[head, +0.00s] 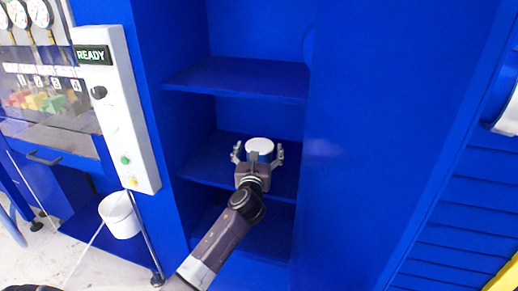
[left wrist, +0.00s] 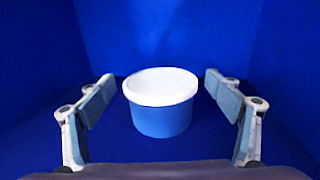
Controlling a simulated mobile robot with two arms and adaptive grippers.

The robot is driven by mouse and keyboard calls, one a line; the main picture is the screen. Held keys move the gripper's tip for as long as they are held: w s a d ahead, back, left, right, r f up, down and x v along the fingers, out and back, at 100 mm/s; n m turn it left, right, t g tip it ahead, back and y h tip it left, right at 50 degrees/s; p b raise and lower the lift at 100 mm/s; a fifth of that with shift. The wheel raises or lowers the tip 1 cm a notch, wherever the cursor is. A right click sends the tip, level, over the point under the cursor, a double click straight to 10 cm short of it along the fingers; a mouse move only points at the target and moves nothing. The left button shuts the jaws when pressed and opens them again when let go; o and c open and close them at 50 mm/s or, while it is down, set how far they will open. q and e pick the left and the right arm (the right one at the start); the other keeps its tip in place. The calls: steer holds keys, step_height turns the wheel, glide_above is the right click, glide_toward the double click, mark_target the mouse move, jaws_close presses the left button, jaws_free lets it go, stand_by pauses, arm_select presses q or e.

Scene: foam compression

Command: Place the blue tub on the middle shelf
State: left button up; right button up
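My left gripper (head: 258,153) reaches into the cabinet at that level. Its fingers are spread wide on both sides of the tub, with a clear gap on each side in the left wrist view (left wrist: 165,98). It hides the tub's lower part in the head view. My right gripper is not in view.
An upper blue shelf (head: 240,77) lies above the tub, with a compartment below the middle shelf. Cabinet side walls flank my left arm closely. A white control panel (head: 122,120) reading READY stands to the left. A white bucket (head: 120,216) is below it.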

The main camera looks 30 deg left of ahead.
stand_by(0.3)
arm_select(q)
steer(key=v, duration=1.2)
steer(key=shift+r, duration=0.15)
